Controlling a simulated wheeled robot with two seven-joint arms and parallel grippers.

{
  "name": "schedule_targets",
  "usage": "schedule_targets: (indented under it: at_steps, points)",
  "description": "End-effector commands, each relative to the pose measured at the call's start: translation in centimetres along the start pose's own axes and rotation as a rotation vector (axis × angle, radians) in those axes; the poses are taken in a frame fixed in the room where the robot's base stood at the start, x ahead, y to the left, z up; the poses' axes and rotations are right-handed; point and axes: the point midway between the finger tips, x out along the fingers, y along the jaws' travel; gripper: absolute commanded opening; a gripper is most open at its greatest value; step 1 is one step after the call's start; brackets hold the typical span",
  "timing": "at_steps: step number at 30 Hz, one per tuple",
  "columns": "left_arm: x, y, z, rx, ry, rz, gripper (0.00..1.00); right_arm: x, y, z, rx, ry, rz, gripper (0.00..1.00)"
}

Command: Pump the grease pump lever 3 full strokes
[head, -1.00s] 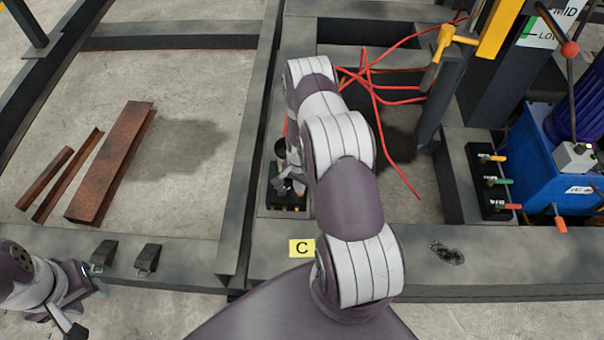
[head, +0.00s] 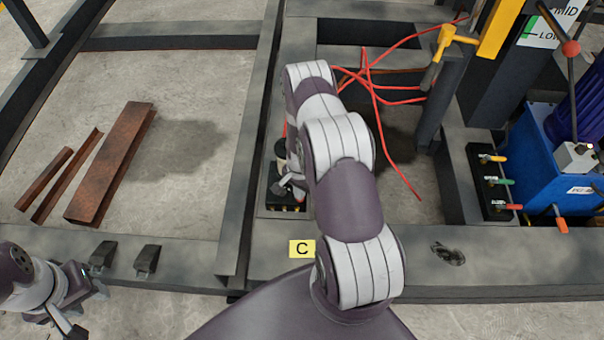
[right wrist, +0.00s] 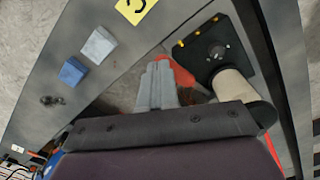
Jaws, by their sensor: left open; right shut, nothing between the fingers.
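The grease pump (head: 286,203) is a black base with yellow fittings on the frame beam, left of my right arm. Its round dark top (head: 281,148) shows above; my arm hides much of the rest. In the right wrist view the base (right wrist: 212,50) is at the upper right, with a pale cylinder (right wrist: 236,86) beside it. A red part (right wrist: 178,73), perhaps the lever, lies just behind my right fingertips; I cannot tell whether they touch. My right gripper (head: 291,187) is shut and empty, beside the pump. My left gripper (head: 88,308) is open and empty at the lower left.
A yellow C label (head: 302,249) lies on the front beam. Red hoses (head: 374,85) loop behind my right arm. A valve block (head: 487,180) and a blue tank (head: 545,150) stand at the right. Rusty steel pieces (head: 112,160) lie on the floor at the left.

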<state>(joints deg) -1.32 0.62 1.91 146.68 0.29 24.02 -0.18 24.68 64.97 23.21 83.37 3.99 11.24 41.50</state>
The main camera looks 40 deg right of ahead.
Motion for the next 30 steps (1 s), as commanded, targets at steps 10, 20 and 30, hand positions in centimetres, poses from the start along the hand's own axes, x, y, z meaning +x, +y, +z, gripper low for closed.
schedule_targets:
  at_steps: [10,20,30]
  points:
    - [0.6,0.0,0.1,0.0,0.0,0.0,0.43,1.1,0.3,0.6,0.0,0.0,0.0,0.0]
    - [0.9,0.0,0.1,0.0,0.0,0.0,0.43,1.7,0.5,0.8,-0.001,-0.001,0.001,0.0]
    - [1.2,0.0,0.1,0.0,0.0,0.0,0.43,2.3,0.6,1.1,0.0,0.001,-0.001,0.0]
